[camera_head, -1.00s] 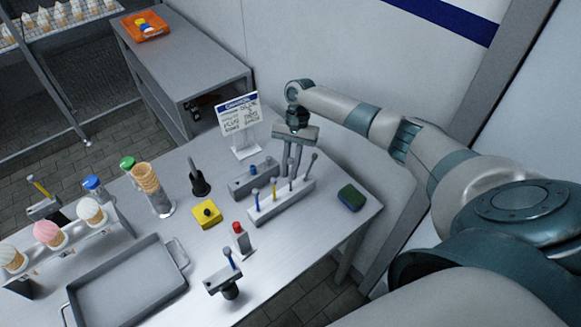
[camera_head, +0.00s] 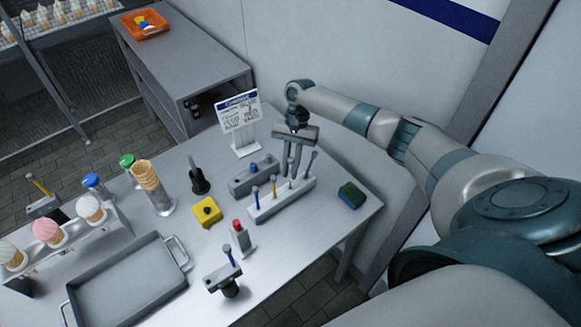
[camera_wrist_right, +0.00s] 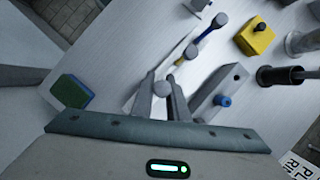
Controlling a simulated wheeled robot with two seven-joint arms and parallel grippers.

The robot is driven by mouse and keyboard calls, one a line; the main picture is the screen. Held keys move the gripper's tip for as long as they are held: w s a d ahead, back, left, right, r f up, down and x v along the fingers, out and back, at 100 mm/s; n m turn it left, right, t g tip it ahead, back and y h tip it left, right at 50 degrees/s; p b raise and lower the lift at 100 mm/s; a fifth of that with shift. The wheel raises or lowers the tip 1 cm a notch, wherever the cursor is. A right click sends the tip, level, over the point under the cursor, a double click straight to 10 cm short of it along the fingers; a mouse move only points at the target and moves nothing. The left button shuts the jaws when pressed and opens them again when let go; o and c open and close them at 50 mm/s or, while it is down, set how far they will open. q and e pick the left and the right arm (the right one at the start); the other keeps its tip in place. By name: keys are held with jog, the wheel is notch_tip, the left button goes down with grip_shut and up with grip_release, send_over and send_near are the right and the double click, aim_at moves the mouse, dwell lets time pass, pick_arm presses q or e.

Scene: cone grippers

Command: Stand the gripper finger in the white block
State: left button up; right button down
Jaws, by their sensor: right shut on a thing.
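The white block (camera_head: 262,215) stands on the table, with several round-headed fingers in a row along it. One has a blue shaft and one a yellow shaft (camera_head: 274,187). The block also shows in the right wrist view, beyond my jaws. My right gripper (camera_head: 291,174) is over the right part of the block, pointing down. In the wrist view its jaws (camera_wrist_right: 166,90) are shut on a gripper finger (camera_wrist_right: 162,88), whose round grey head shows between them. The jaws hide its lower end, so I cannot tell how deep it sits. My left gripper is not in view.
A grey block with a blue knob (camera_head: 253,169) stands just behind the white block. A green-blue sponge (camera_head: 351,196) lies to the right. A yellow block (camera_head: 207,212), a red-topped item (camera_head: 240,238) and a sign (camera_head: 238,118) stand nearby. A tray (camera_head: 183,258) is front left.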

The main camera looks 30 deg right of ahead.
jog(key=shift+f+b, duration=0.55)
jog(key=shift+f, duration=1.15)
jog(key=c, duration=1.6)
grip_release()
jog(key=shift+c, duration=0.2)
jog(key=shift+r, duration=0.1)
jog(key=shift+w+d+r+b, duration=0.25)
jog(key=shift+r+b, duration=0.1)
jog(key=shift+r, duration=0.2)
jog(key=b+v, duration=0.5)
jog(key=v, duration=1.1)
jog(key=shift+s, duration=0.1)
